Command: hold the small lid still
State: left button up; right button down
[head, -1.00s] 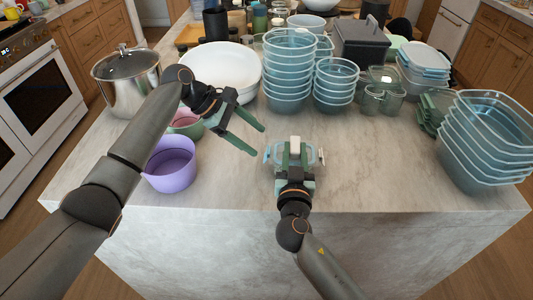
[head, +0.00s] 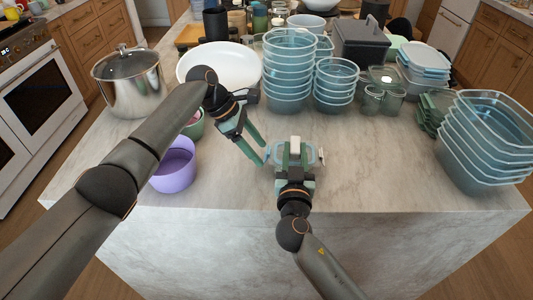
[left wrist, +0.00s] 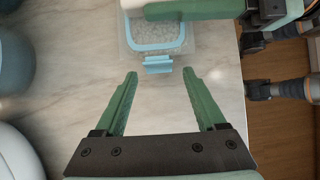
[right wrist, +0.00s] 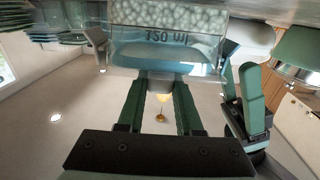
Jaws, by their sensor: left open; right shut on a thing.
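The small lid (left wrist: 178,42) is clear with a blue rim and sits on a clear tub of pale grains (right wrist: 170,18) marked 120 ml. A blue clip (left wrist: 158,65) sticks out on the side facing my left gripper.
A purple bowl (head: 173,172) and a green bowl (head: 196,128) stand under my left arm. A white bowl (head: 220,62) and steel pot (head: 128,82) are behind. Stacked blue tubs (head: 288,75) stand behind the lid, more (head: 480,150) at right.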

pick_arm(q)
jog(key=shift+x, duration=0.8)
jog(key=c, duration=0.7)
jog(key=shift+a+r, duration=0.55)
jog(key=shift+a, duration=0.15)
grip_shut()
jog(key=shift+a+r, duration=0.15)
jog(key=shift+r, duration=0.1)
jog(key=shift+a+r, duration=0.35)
jog(key=shift+r, duration=0.25)
